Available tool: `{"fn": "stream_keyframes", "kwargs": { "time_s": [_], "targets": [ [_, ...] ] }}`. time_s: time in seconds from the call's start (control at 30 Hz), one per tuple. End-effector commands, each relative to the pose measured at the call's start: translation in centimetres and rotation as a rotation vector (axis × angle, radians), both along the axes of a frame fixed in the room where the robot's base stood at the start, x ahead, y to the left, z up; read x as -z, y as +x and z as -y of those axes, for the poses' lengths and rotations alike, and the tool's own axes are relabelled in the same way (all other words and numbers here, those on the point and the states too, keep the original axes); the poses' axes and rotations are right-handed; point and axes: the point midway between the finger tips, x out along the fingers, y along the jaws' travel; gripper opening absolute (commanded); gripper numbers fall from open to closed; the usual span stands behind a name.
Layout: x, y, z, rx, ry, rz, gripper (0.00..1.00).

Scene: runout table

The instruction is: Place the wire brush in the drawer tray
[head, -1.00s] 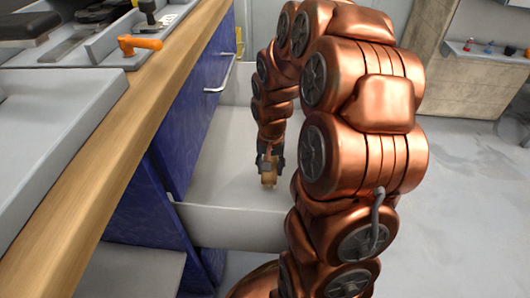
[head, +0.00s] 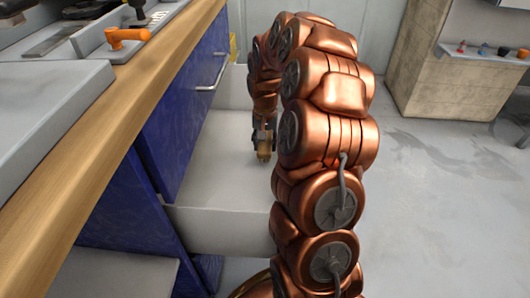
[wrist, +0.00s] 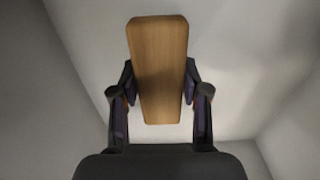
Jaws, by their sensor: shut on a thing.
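The wire brush (wrist: 158,65) shows in the wrist view as a flat wooden block, light brown, between my two fingers. My gripper (wrist: 159,82) is shut on it by its sides. In the head view the brush (head: 264,155) is a small wooden end below my gripper (head: 263,138). The drawer tray (head: 225,222) is the pulled-out light grey drawer of the blue cabinet. The brush is inside its walls, over or on the tray floor; I cannot tell whether it touches the floor. The brush's bristles are hidden.
The wooden worktop edge (head: 120,125) runs along the left above the blue cabinet (head: 185,115). An orange-handled tool (head: 126,36) lies on the worktop. The floor on the right is clear.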

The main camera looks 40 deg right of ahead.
Motion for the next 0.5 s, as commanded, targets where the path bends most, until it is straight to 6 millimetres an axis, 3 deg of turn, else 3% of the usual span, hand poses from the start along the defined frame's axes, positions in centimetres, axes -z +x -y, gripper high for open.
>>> {"fn": "stream_keyframes", "kwargs": {
  "time_s": [0.3, 0.5],
  "targets": [
    [3.5, 0.0, 0.0, 0.002, 0.001, 0.002, 0.13],
    [3.4, 0.0, 0.0, 0.001, 0.000, 0.003, 0.13]
  ]
}}
